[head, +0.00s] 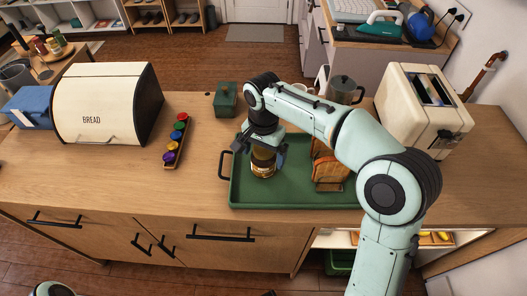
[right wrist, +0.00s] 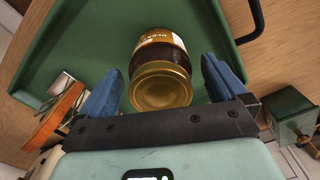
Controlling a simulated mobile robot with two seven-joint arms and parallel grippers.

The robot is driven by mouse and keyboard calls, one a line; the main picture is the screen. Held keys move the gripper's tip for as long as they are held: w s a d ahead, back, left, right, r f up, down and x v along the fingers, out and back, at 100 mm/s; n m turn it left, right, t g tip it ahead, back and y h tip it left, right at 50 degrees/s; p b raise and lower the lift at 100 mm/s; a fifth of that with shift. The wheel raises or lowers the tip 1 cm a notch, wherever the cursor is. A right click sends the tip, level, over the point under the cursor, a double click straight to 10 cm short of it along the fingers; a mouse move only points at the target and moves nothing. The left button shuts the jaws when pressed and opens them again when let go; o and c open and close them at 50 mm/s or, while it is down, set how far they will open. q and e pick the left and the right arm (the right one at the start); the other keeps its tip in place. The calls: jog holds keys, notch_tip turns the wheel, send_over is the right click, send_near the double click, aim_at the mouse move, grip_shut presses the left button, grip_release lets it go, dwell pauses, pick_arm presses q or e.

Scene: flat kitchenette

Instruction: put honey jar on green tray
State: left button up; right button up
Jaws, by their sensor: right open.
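The honey jar (head: 263,168), dark with a gold lid and a pale label, appears to stand upright on the left part of the green tray (head: 245,194). In the right wrist view the jar (right wrist: 160,88) shows its gold lid towards me, with the tray (right wrist: 85,45) beneath. My right gripper (head: 262,150) is above and around the jar's top, its blue fingers (right wrist: 160,80) open on either side with gaps visible. The gripper hides the lid in the head view. My left gripper is not in view.
A toast rack with bread (head: 327,165) stands on the tray, right of the jar. A green box (head: 226,99) is behind the tray's left corner. The counter's left front is clear.

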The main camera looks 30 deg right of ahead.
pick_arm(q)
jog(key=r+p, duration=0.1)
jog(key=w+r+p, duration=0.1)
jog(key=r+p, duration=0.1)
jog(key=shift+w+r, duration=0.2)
pick_arm(e)
notch_tip(320, 180, up, 12)
jog(key=shift+r, duration=0.2)
